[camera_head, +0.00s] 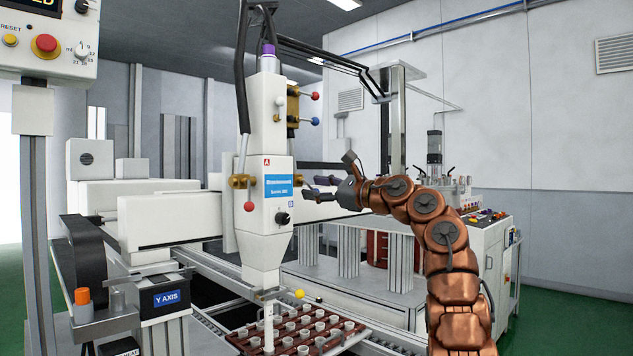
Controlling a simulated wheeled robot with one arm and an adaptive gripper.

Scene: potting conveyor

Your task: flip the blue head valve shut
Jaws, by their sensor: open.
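The blue head valve (315,121) shows as a small blue ball on a short lever. It sticks out to the right from the brass fitting on the upper right side of the white dispensing head (265,170). A similar lever with a red ball (315,96) sits just above it. My gripper (316,188) is open and empty, its fingers pointing left toward the lower head. It is below the blue ball and apart from it. I cannot tell the valve's inner state from here.
Another red-balled lever (248,206) sits on the head's lower left. A yellow ball (299,294) shows near the nozzle, above a red-brown tray (232,338) of several white cups. A control box (48,68) stands at left. Open air lies right of the blue ball.

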